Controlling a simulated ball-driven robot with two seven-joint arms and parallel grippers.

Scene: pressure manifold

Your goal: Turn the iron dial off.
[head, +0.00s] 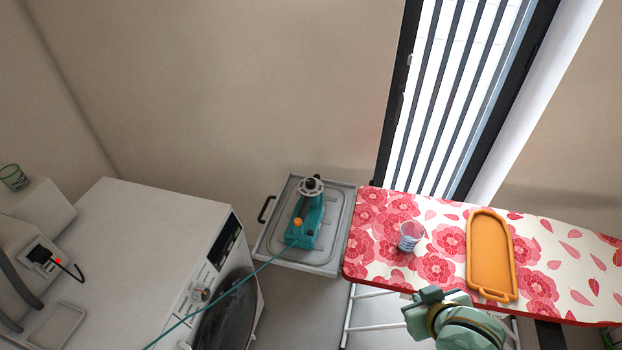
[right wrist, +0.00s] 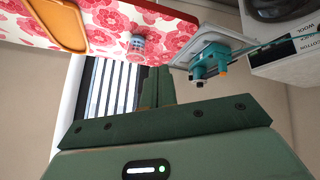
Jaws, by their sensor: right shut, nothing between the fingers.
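The teal iron (head: 308,222) stands on a grey metal tray (head: 340,226) between the white machine and the ironing board. A grey and black round part (head: 311,187) is at its far end and an orange knob (head: 298,222) on its near side. I cannot tell which is the dial or how it is set. The iron also shows in the right wrist view (right wrist: 205,62), upside down. My right gripper (head: 418,312) is over the front edge of the ironing board, well right of the iron and apart from it. Its fingers (right wrist: 158,82) are shut and empty. My left gripper is out of view.
The white washing machine (head: 150,240) is at left. A teal cord (head: 225,296) runs from the iron across the machine's front. A plugged socket (head: 42,257) is at far left.

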